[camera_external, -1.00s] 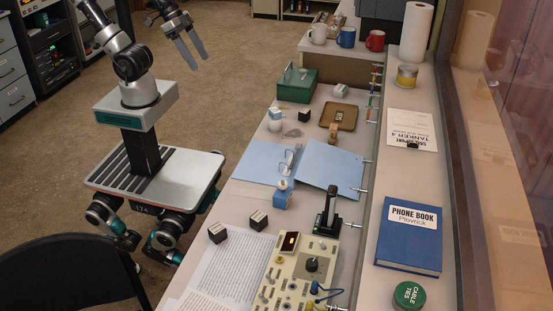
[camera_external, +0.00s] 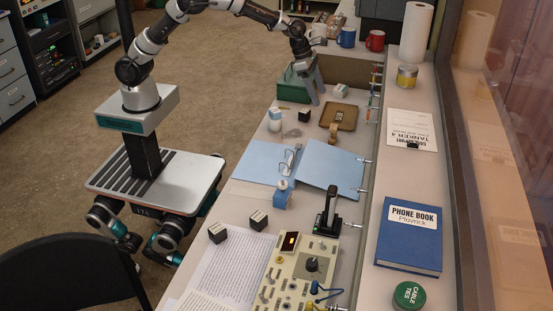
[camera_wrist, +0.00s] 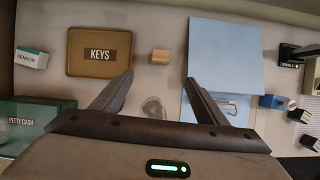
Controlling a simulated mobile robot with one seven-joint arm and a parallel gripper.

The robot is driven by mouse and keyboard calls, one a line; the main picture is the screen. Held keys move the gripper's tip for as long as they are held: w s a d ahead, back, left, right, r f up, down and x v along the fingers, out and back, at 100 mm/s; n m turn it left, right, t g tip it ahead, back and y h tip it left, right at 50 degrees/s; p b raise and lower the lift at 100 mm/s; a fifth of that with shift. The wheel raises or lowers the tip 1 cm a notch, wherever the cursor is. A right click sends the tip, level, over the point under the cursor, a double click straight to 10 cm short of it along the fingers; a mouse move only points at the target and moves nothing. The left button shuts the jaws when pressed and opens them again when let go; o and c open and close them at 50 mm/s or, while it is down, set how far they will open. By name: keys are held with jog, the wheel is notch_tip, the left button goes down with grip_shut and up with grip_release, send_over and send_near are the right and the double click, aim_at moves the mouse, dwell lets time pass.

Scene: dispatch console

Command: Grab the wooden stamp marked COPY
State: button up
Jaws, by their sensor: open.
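A small wooden block (camera_external: 333,130), likely the stamp, stands on the desk between the KEYS tray and the blue binder. No COPY marking can be read on it. In the wrist view the wooden block (camera_wrist: 160,56) is just beyond my fingertips, near the line between them. My gripper (camera_external: 317,97) hangs over the desk by the green cash box, on the far side of the block. In the wrist view my gripper (camera_wrist: 159,77) has its fingers wide apart with nothing between them.
The brown KEYS tray (camera_wrist: 98,68) lies left of the block and the blue binder (camera_wrist: 225,42) right of it. The green PETTY CASH box (camera_wrist: 32,112) and a SENSOR box (camera_wrist: 32,58) are close by. A phone book (camera_external: 410,250) lies on the ledge.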

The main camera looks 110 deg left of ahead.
aim_at(331, 126)
jog(key=shift+n, duration=0.3)
jog(key=b+x, duration=0.2)
jog(key=x, duration=1)
jog(key=shift+a+f, duration=0.15)
jog(key=shift+d+b+x, duration=0.15)
jog(key=shift+b+x, duration=0.15)
jog(key=shift+x, duration=1.2)
jog(key=shift+d+b+x, duration=0.1)
jog(key=shift+b+x, duration=0.2)
jog(key=shift+x, duration=1.15)
jog(key=shift+w, duration=0.1)
jog(key=c, duration=1.1)
jog(key=shift+c, duration=0.2)
